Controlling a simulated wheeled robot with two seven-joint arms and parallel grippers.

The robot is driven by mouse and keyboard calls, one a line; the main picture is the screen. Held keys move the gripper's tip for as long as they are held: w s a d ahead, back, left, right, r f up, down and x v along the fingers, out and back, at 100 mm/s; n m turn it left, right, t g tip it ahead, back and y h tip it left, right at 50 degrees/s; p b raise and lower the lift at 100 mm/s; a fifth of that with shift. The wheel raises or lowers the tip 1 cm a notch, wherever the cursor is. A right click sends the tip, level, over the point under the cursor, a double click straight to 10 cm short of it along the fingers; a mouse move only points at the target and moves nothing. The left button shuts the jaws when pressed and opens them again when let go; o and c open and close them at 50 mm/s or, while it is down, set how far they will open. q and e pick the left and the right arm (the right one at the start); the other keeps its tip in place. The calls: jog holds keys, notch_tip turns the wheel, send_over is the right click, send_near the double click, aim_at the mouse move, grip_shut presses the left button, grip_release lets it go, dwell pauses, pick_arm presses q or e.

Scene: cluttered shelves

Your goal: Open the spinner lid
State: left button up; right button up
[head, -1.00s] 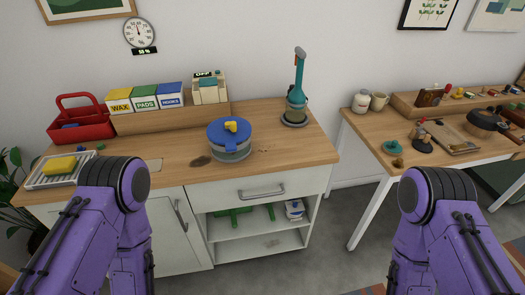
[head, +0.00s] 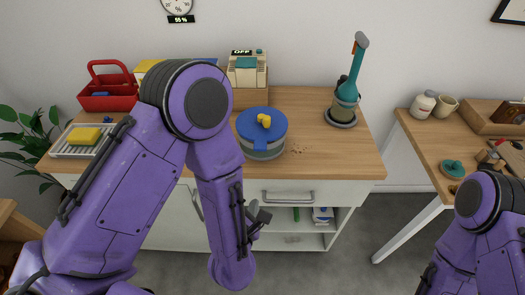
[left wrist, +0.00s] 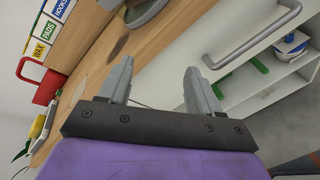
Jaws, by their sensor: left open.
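My left gripper (head: 258,216) is below the counter edge, in front of the drawer, apart from the spinner. In the left wrist view its two grey fingers (left wrist: 158,90) are spread with nothing between them.
A drawer handle (head: 288,197) sticks out near my left gripper, above an open shelf. A teal brush in a holder (head: 347,95) stands right of the spinner. A red caddy (head: 108,90) and a rack with a yellow sponge (head: 84,134) are at the left.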

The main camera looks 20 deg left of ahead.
aim_at(261, 150)
pick_arm(q)
jog(key=d+r+n+t+y, duration=0.1)
jog(key=d+r+n+t, duration=0.2)
jog(key=r+n, duration=0.65)
jog(key=shift+n, duration=0.65)
jog(key=p+x, duration=0.1)
jog(key=x, duration=0.2)
jog(key=p+x, duration=0.1)
jog(key=x, duration=0.2)
jog(key=f+p+x, duration=0.1)
jog(key=x, duration=0.3)
jog(key=shift+w+d, duration=0.1)
jog(key=shift+d, duration=0.05)
jog(key=shift+w, duration=0.3)
grip_shut()
